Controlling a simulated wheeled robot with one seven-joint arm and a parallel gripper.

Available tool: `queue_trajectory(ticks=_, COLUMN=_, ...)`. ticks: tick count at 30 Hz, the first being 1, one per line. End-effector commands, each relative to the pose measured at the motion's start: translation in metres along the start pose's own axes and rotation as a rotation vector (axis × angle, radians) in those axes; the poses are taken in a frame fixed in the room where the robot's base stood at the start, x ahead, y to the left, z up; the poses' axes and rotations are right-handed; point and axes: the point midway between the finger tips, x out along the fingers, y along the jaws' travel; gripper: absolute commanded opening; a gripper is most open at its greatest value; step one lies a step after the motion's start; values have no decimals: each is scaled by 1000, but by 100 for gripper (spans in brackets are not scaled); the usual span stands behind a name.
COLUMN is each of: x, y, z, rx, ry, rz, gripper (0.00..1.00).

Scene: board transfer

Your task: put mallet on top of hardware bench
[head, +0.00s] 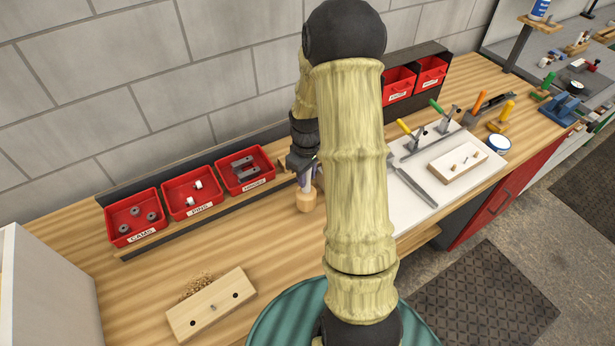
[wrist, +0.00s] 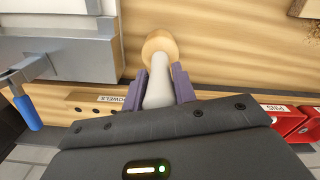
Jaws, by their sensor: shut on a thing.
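The mallet shows a round wooden end (head: 306,200) and a pale handle; in the wrist view the wooden end (wrist: 158,44) points away from me. My gripper (head: 304,180) is shut on the pale handle, with a purple finger on each side (wrist: 162,84). The mallet is over the wooden top of the hardware bench (head: 110,280), right of the hinges bin and left of the white board. I cannot tell whether it touches the bench. My arm hides part of the area beside it.
Red bins of cams (head: 136,216), pins (head: 192,193) and hinges (head: 244,170) line the back. A drilled wooden block (head: 211,305) lies at the front left. A white board (head: 425,190) with clamps and a file is at the right.

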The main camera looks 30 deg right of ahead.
Motion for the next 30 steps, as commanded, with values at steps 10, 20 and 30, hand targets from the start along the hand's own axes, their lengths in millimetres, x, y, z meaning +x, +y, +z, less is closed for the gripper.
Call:
queue_trajectory(ticks=10, x=15, y=2, z=1, rx=5, ry=1, rz=1, gripper=0)
queue_trajectory(ticks=20, x=18, y=2, z=2, rx=4, ry=0, rz=0, gripper=49)
queue_trajectory(ticks=30, x=13, y=2, z=1, rx=4, ry=1, rz=1, gripper=49)
